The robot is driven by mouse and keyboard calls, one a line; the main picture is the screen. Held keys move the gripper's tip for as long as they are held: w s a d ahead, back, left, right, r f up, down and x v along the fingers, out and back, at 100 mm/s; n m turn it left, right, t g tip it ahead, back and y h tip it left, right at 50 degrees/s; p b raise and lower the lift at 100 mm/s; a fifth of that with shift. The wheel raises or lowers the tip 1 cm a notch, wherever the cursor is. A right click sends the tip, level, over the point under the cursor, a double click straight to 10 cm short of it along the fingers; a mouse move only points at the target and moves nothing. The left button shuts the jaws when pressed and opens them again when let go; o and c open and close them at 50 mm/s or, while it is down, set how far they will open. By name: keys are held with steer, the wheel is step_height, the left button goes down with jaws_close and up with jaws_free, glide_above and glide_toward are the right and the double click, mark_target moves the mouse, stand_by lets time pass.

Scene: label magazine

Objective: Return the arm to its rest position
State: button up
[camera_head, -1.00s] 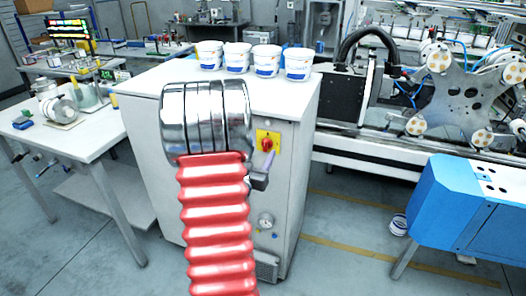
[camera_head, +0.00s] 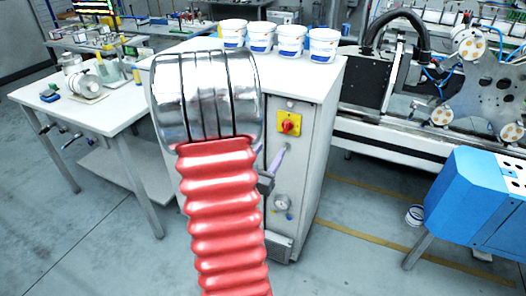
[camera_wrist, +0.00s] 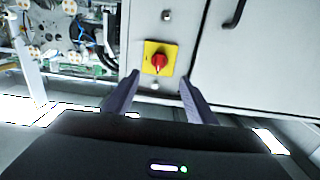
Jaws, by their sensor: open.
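My arm, with its chrome section and red ribbed sleeve, stands up in the middle of the head view. It hides part of the grey cabinet (camera_head: 310,140). My gripper (camera_wrist: 160,78) shows in the wrist view with its two fingers apart and nothing between them. The fingers point toward a red rotary switch (camera_wrist: 159,62) on a yellow plate, on the cabinet front. The switch also shows in the head view (camera_head: 289,126). In the head view only a finger and a small dark part of my gripper (camera_head: 277,160) show at the right of the sleeve.
Several white tubs (camera_head: 262,38) stand in a row on the cabinet top. A white side table (camera_head: 75,110) with small items is at the left. Open floor lies in front.

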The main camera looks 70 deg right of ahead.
stand_by(0.4)
steer(key=w+a+f+n+t+y, duration=0.25)
steer(key=w+f+y, duration=0.35)
steer(key=f, duration=0.6)
steer(key=w+a+n+t+y, duration=0.4)
steer(key=w+a+y, duration=0.45)
steer(key=a, duration=0.65)
steer(key=a+r+n+y, duration=0.1)
steer(key=a+r+n, duration=0.3)
steer(key=a, duration=0.7)
steer(key=a+r+n+y, duration=0.1)
steer(key=a+r+n, duration=0.3)
steer(key=a+r, duration=0.5)
steer(key=a+r+n+y, duration=0.1)
steer(key=a+r+n, duration=0.3)
steer(key=a, duration=0.9)
step_height(320, 180, up, 3)
steer(key=shift+s+a+f+t, duration=0.1)
steer(key=shift+s+a+t, duration=0.15)
steer(key=shift+t, duration=0.1)
